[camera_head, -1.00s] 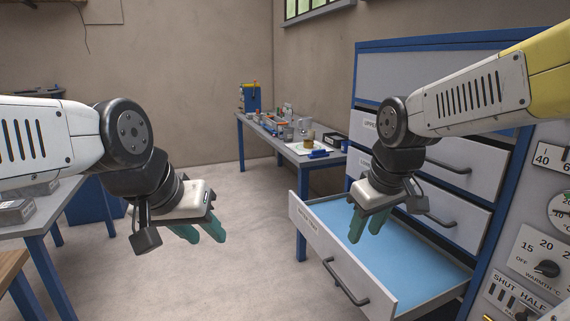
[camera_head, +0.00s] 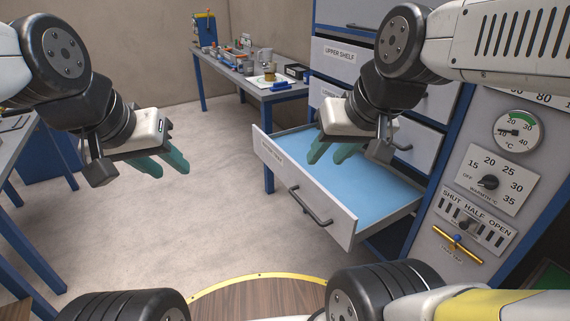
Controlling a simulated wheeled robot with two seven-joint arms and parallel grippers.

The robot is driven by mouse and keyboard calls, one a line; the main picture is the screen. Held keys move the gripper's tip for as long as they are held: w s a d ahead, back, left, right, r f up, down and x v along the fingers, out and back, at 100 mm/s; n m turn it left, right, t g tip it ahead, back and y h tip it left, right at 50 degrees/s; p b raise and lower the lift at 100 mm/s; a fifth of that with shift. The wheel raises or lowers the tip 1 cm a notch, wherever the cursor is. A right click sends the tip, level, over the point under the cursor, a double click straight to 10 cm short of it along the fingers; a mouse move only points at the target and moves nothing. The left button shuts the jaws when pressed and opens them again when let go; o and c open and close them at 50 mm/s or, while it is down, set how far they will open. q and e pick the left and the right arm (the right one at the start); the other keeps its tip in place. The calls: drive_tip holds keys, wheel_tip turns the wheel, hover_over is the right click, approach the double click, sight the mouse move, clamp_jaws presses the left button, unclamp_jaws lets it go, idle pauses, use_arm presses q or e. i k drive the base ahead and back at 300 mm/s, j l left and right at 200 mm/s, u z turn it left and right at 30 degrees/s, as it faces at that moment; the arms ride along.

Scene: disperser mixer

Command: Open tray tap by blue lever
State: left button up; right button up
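Neither touches the panel.
An open drawer (camera_head: 300,198) with a light blue inside juts out left of the panel. A dial (camera_head: 488,182) and a round thermometer (camera_head: 516,131) sit higher on the panel. A bench (camera_head: 262,93) with tools stands behind. The floor (camera_head: 150,235) at the left is clear.

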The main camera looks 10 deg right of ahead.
sight(454, 246)
drive_tip(key=z, duration=1.95)
drive_tip(key=k+l, duration=0.25)
drive_tip(key=k, duration=0.2)
